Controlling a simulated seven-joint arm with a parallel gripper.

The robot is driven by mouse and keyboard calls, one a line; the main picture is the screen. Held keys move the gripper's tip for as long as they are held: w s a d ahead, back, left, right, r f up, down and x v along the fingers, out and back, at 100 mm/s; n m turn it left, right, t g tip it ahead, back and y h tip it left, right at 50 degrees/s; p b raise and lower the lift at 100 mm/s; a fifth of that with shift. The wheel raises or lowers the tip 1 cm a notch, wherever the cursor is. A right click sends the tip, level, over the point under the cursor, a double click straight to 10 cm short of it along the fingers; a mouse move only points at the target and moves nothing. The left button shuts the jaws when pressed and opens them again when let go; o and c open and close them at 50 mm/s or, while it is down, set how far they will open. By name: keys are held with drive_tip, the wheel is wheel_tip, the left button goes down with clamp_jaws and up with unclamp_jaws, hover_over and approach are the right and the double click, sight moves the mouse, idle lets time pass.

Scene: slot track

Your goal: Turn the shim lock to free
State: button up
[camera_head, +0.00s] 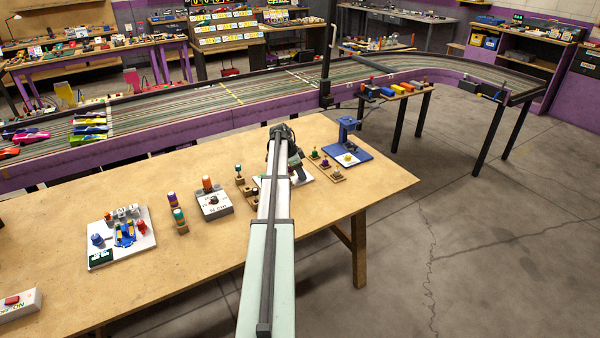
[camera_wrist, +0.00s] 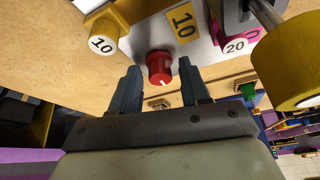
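A red round knob (camera_wrist: 159,66) with a white pointer line shows in the wrist view, on a pale plate (camera_wrist: 155,45). It looks like the shim lock, but no lock or free lettering is readable. The white line points down in that view, toward my gripper's palm. My gripper (camera_wrist: 160,68) is open, with one dark finger on each side of the knob. I see gaps between fingers and knob, and cannot tell how deep the fingertips reach. In the head view my arm hides most of the pale plate (camera_head: 303,176).
In the wrist view, yellow pieces marked 10 (camera_wrist: 103,45) and a pink piece marked 20 (camera_wrist: 236,46) stand close by. A large yellow cylinder (camera_wrist: 292,65) is at right. In the head view, a blue stand (camera_head: 349,134) and small knobbed blocks (camera_head: 326,164) flank my arm.

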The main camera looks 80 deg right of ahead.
clamp_jaws()
drive_tip(key=shift+n, duration=0.3)
drive_tip(key=n, duration=0.2)
drive_tip(key=n+t+h, duration=0.1)
drive_tip(key=shift+s+a+n, duration=0.15)
drive_tip(key=shift+a+n, duration=0.05)
drive_tip(key=shift+n, duration=0.2)
drive_tip(key=n, duration=0.2)
drive_tip(key=n+t+h, duration=0.1)
drive_tip(key=n, duration=0.1)
drive_tip(key=shift+s+t, duration=0.15)
drive_tip(key=shift+t, duration=0.15)
drive_tip(key=n+t, duration=0.1)
drive_tip(key=n, duration=0.3)
drive_tip(key=shift+s+n+t, duration=0.15)
drive_tip(key=shift+n+t, duration=0.25)
drive_tip(key=shift+s+n+t, duration=0.15)
drive_tip(key=shift+n+t, duration=0.65)
drive_tip(key=shift+n, duration=1.5)
